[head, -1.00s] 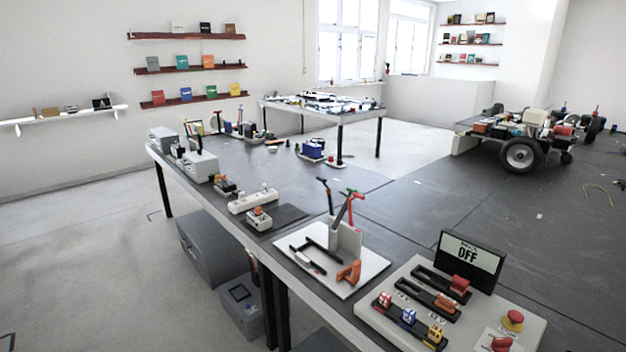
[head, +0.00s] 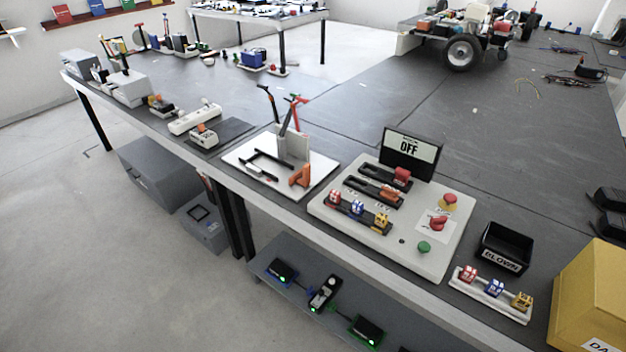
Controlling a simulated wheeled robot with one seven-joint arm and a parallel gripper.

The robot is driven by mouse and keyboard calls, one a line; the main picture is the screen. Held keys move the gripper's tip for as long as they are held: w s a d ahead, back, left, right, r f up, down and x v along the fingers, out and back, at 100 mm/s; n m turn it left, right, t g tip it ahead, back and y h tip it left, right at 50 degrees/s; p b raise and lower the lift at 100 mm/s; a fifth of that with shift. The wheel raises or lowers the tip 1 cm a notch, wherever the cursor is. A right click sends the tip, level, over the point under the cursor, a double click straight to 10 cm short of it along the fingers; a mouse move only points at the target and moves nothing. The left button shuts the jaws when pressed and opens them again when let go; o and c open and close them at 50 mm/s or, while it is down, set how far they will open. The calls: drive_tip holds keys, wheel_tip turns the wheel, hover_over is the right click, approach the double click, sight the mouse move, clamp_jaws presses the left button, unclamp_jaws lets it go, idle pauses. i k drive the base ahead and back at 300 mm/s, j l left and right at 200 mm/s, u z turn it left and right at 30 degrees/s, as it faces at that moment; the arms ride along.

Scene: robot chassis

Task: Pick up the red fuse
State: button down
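A small red fuse (head: 333,197) sits at the left end of a dark strip on the white control panel (head: 415,258). A blue fuse (head: 357,208) and a yellow fuse (head: 382,221) sit beside it in the same row. A second red fuse (head: 468,273) sits at the left end of a white rack (head: 462,289) to the right of the panel. A blue fuse (head: 494,287) and a yellow fuse (head: 522,299) stand in that rack too. My gripper is not in view.
A black bin labelled "BLOWN" (head: 506,247) stands behind the rack, with a yellow box (head: 592,295) to its right. The panel has an "OFF" display (head: 411,150), a red button (head: 449,201) and a green button (head: 424,247). A white tool board (head: 270,172) lies left of the panel.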

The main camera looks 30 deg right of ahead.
sight(335, 196)
drive_tip(key=i+j+z, duration=0.1)
drive_tip(key=i+j, duration=0.15)
drive_tip(key=i+j+z, duration=0.1)
drive_tip(key=j, duration=0.25)
drive_tip(key=i+j+z, duration=0.1)
drive_tip(key=i+j, duration=0.2)
drive_tip(key=i+j+z, duration=0.1)
drive_tip(key=j, duration=0.3)
drive_tip(key=i+j+z, duration=0.1)
drive_tip(key=i+j, duration=0.15)
drive_tip(key=i+j+z, duration=0.1)
drive_tip(key=j, duration=0.4)
drive_tip(key=i+j+z, duration=0.1)
drive_tip(key=i+j, duration=0.15)
drive_tip(key=j, duration=0.15)
